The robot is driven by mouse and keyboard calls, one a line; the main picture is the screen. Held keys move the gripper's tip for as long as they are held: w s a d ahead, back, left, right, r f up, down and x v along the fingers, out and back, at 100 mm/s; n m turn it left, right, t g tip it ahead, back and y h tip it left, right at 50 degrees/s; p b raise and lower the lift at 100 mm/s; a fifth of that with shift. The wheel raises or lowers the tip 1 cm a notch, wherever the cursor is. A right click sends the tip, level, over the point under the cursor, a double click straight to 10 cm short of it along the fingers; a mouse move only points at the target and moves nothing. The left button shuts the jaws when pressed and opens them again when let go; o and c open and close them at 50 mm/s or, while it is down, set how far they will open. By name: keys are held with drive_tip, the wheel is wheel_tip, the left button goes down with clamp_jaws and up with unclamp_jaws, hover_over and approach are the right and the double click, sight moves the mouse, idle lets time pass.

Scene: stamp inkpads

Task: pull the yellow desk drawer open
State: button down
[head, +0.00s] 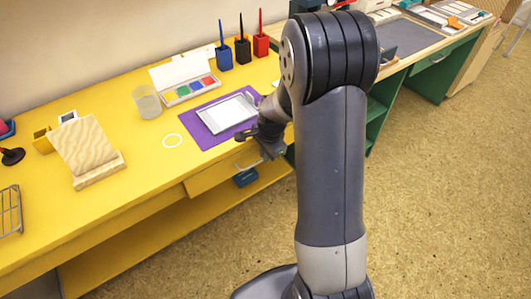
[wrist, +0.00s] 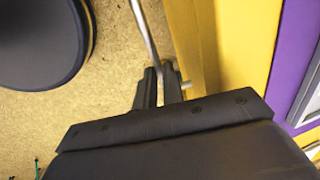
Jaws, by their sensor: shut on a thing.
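The yellow desk drawer (head: 208,178) is under the front edge of the yellow desk, and part of its front is hidden by my arm. Its front also shows in the wrist view (wrist: 185,35). Its silver bar handle (wrist: 144,28) runs down between my fingers. My gripper (wrist: 159,86) is shut on this handle, just off the drawer front. I cannot tell whether the drawer stands slightly out.
The yellow desk top (head: 125,195) carries a purple mat (head: 193,127) with a pale pad, a paint-like colour box (head: 190,91), a glass (head: 147,102) and a wooden stand (head: 88,150). The floor in front (head: 200,255) is clear.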

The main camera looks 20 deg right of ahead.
idle(0.3)
drive_tip(key=s+d+b, duration=0.1)
drive_tip(key=s+d, duration=0.3)
drive_tip(key=s, duration=0.8)
drive_tip(key=s+d, duration=0.4)
drive_tip(key=s, duration=0.9)
drive_tip(key=shift+b, duration=0.4)
drive_tip(key=shift+d, duration=0.1)
drive_tip(key=c, duration=1.5)
unclamp_jaws()
drive_tip(key=r+p, duration=0.1)
drive_tip(key=r, duration=0.2)
drive_tip(key=s+r+p, duration=0.1)
drive_tip(key=r+p, duration=0.1)
drive_tip(key=r, duration=0.2)
drive_tip(key=s+r+p, duration=0.1)
drive_tip(key=r, duration=0.2)
drive_tip(key=shift+d+r, duration=0.3)
drive_tip(key=shift+r, duration=0.05)
drive_tip(key=shift+f, duration=0.1)
drive_tip(key=shift+w+a+f+b, duration=0.15)
drive_tip(key=shift+w+f+b, duration=0.4)
drive_tip(key=shift+f, duration=1.2)
drive_tip(key=shift+w+a+f+b, duration=0.15)
drive_tip(key=shift+w+f+b, duration=0.2)
drive_tip(key=shift+f+b, duration=0.95)
drive_tip(key=shift+w+a+f+b, duration=0.15)
drive_tip(key=shift+w+f, duration=0.3)
drive_tip(key=shift+f, duration=1.75)
